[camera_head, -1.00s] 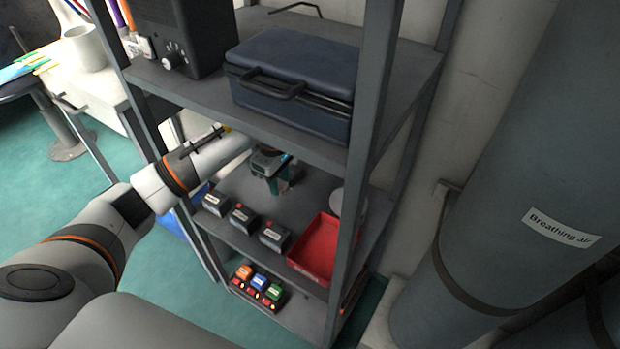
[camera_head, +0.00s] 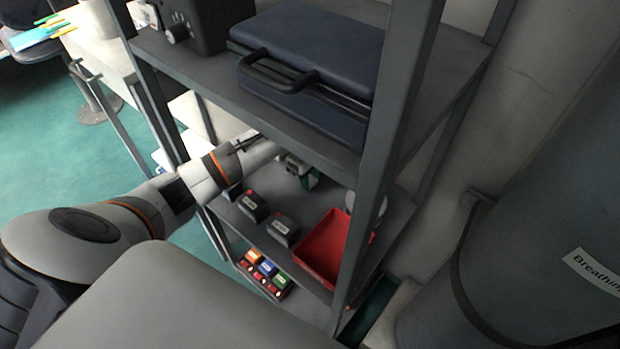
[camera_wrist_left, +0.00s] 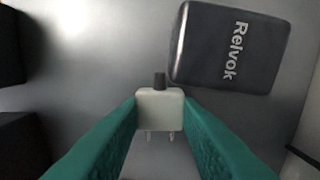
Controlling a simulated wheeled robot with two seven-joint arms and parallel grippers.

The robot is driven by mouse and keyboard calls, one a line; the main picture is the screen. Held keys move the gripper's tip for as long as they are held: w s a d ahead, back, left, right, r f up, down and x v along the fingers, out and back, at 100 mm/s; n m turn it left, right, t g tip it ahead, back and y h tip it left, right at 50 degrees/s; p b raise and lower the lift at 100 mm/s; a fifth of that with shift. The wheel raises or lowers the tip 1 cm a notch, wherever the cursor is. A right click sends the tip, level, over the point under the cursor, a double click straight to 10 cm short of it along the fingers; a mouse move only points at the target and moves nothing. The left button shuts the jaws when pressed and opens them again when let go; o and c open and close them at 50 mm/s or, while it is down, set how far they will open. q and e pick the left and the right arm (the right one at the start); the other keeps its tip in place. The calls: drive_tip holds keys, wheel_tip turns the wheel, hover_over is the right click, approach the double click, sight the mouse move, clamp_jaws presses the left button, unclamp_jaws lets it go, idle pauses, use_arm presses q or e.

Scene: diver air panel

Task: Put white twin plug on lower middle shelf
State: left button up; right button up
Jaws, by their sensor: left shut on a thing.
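The white twin plug (camera_wrist_left: 159,110) is between the two green fingers of my left gripper (camera_wrist_left: 160,112), in the left wrist view. Its dark cable end points up in that picture and its two pins point down. My left gripper is shut on it, over a grey shelf surface (camera_wrist_left: 100,75). In the head view my left gripper (camera_head: 304,178) reaches in under the upper shelf, over the middle shelf (camera_head: 315,203); the plug cannot be made out there. Whether the plug touches the shelf I cannot tell. My right gripper is not in view.
A dark box marked "Relvok" (camera_wrist_left: 230,48) lies close beside the plug. Small dark boxes (camera_head: 283,228) and a red bin (camera_head: 323,248) stand along the middle shelf's front. A blue case (camera_head: 310,70) sits above; coloured blocks (camera_head: 266,269) are below. A post (camera_head: 390,150) stands right.

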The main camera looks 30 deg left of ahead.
use_arm(q)
drive_tip(key=shift+f, duration=0.35)
drive_tip(key=shift+f, duration=0.1)
drive_tip(key=shift+f, duration=0.15)
drive_tip(key=o, duration=1)
drive_tip(key=shift+c, duration=0.2)
